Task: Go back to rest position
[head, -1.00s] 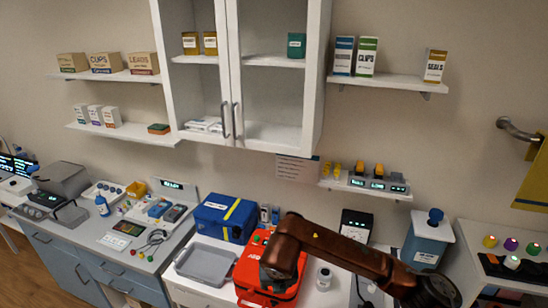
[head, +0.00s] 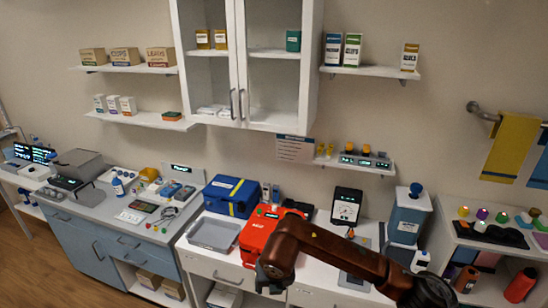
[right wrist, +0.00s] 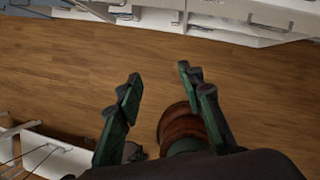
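My right arm comes in from the lower right in the head view. Its gripper (head: 274,277) is in front of the white counter's front edge, with its fingers hard to make out there. In the right wrist view my right gripper (right wrist: 160,95) has its green fingers spread wide apart, with nothing between them and wood floor beyond. My left gripper is not in view.
A red case (head: 262,228), a blue bag (head: 232,194) and a grey tray (head: 213,235) stand on the white counter. A blue-lidded canister (head: 408,218) stands at right. Wall shelves and a glass-door cabinet (head: 275,85) hang above. Open wood floor (right wrist: 60,70) lies below my right gripper.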

